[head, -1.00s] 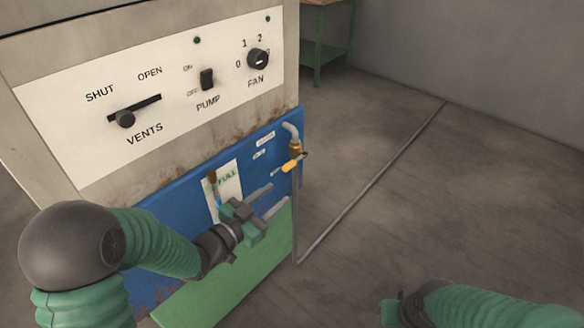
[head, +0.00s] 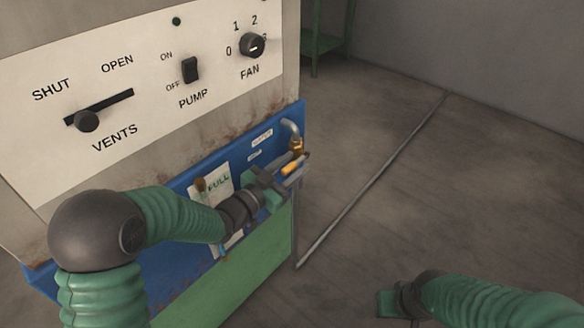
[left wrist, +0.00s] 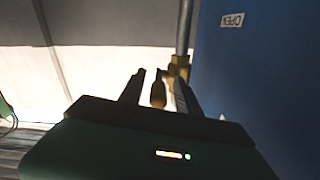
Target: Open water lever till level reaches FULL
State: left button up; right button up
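The water lever has an orange handle (head: 292,168) on a brass valve (head: 297,147) at the right end of the blue panel. In the left wrist view the handle (left wrist: 158,94) lies between my left gripper's two fingers, below the brass valve (left wrist: 178,70). My left gripper (head: 284,174) is open around the handle, with gaps visible; the fingers (left wrist: 158,90) have not closed on it. The FULL label (head: 218,183) sits by the level gauge, whose brown top (head: 201,184) shows. My left arm hides part of the gauge. My right gripper (head: 387,303) is low, away from the panel.
Above are the vents slider (head: 87,121), pump switch (head: 190,70) and fan knob (head: 252,45). A pipe (head: 375,180) runs along the floor. A green-legged table (head: 325,43) stands behind. The floor at right is clear.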

pick_arm(q)
jog(key=shift+c, duration=0.4)
grip_shut()
dwell(0.9)
